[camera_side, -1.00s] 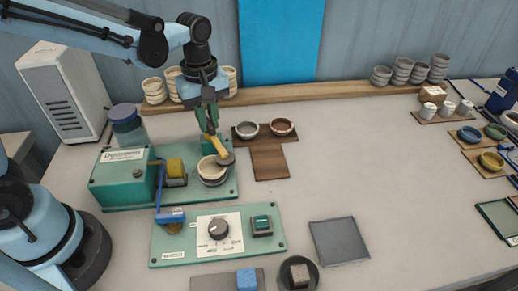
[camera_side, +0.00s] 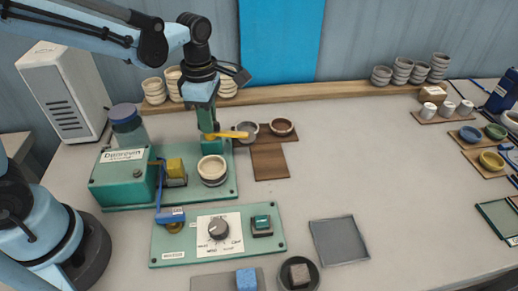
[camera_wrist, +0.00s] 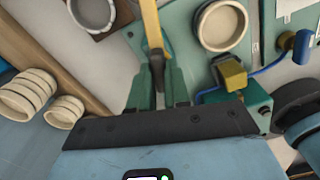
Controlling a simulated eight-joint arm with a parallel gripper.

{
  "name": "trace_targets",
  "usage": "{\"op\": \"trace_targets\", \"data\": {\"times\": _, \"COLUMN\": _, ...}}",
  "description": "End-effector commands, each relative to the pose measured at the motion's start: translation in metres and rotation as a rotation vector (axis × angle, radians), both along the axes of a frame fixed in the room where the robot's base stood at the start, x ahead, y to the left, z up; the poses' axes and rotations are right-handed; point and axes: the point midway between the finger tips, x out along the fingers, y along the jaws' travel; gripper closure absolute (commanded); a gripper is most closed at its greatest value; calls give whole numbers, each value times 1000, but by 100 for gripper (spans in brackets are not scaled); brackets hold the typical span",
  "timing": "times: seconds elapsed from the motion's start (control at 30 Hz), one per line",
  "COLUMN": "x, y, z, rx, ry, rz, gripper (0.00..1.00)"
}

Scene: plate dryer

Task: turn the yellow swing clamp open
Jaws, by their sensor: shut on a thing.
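The yellow swing clamp (camera_side: 232,134) is a yellow bar that points right in the side view, clear of the round cream dish (camera_side: 213,169). The dish sits uncovered on the green base plate (camera_side: 222,188). My gripper (camera_side: 208,130) is pointed down at the clamp's left end. In the wrist view, the yellow bar (camera_wrist: 150,25) runs up out of the top edge from a dark piece. My gripper's green fingers (camera_wrist: 160,85) are shut around that dark end. Their exact contact is partly hidden.
A green dryer box (camera_side: 123,180) with a yellow block (camera_side: 175,168) stands left of the dish. A grey bowl (camera_side: 249,130) and a brown bowl (camera_side: 282,127) stand on a brown board near the clamp's tip. A dial panel (camera_side: 219,238) lies in front. The table's middle right is clear.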

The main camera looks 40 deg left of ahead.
Motion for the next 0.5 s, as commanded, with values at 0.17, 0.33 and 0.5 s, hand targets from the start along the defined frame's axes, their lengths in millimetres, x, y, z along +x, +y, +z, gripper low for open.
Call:
{"op": "trace_targets", "data": {"times": 0.17, "x": 0, "y": 0, "z": -1, "rx": 0, "ry": -1, "rz": 126, "gripper": 100}}
{"op": "trace_targets", "data": {"times": 0.33, "x": 0, "y": 0, "z": -1, "rx": 0, "ry": -1, "rz": 214, "gripper": 100}}
{"op": "trace_targets", "data": {"times": 0.5, "x": 0, "y": 0, "z": -1, "rx": 0, "ry": -1, "rz": 267, "gripper": 100}}
